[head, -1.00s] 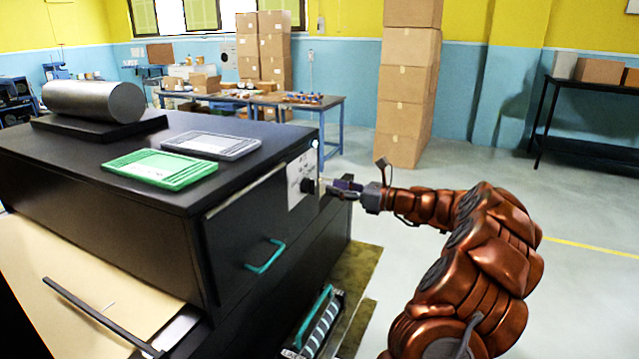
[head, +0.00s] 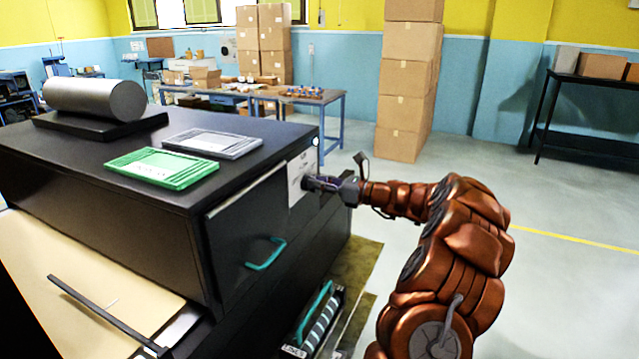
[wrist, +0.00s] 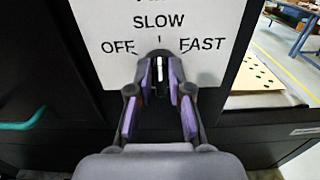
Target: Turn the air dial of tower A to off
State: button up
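The air dial (wrist: 159,75) is a dark knob with a white pointer line on a white plate (wrist: 120,20) in the wrist view. The plate reads OFF at left, SLOW at top and FAST at right. The pointer line stands upright, toward SLOW. My gripper (wrist: 160,82) has its purple-padded fingers on either side of the knob, with a narrow gap seeming to show on each side. In the head view, my gripper (head: 312,184) is at the plate (head: 299,176) on the dark cabinet's end face and hides the dial.
The dark cabinet (head: 110,178) carries a grey roll (head: 95,99), a green tray (head: 163,168) and a grey tray (head: 213,144). Stacked boxes (head: 407,95) stand behind; the floor at right is clear.

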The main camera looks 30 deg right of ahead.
grip_shut()
jog(key=shift+f+n+b, duration=0.1)
jog(key=shift+n+b, duration=0.2)
jog(key=shift+b, duration=0.15)
jog(key=n+b, duration=0.3)
jog(key=b, duration=0.1)
jog(key=n+b, duration=0.4)
jog(key=b, duration=0.1)
jog(key=a+n+b, duration=0.1)
jog(key=n+b, duration=0.3)
jog(key=shift+s+f+b, duration=0.25)
jog(key=shift+f+b, duration=0.05)
jog(key=shift+b, duration=0.1)
jog(key=shift+r+n, duration=0.1)
jog(key=shift+n, duration=0.2)
jog(key=shift+o, duration=2.4)
grip_release()
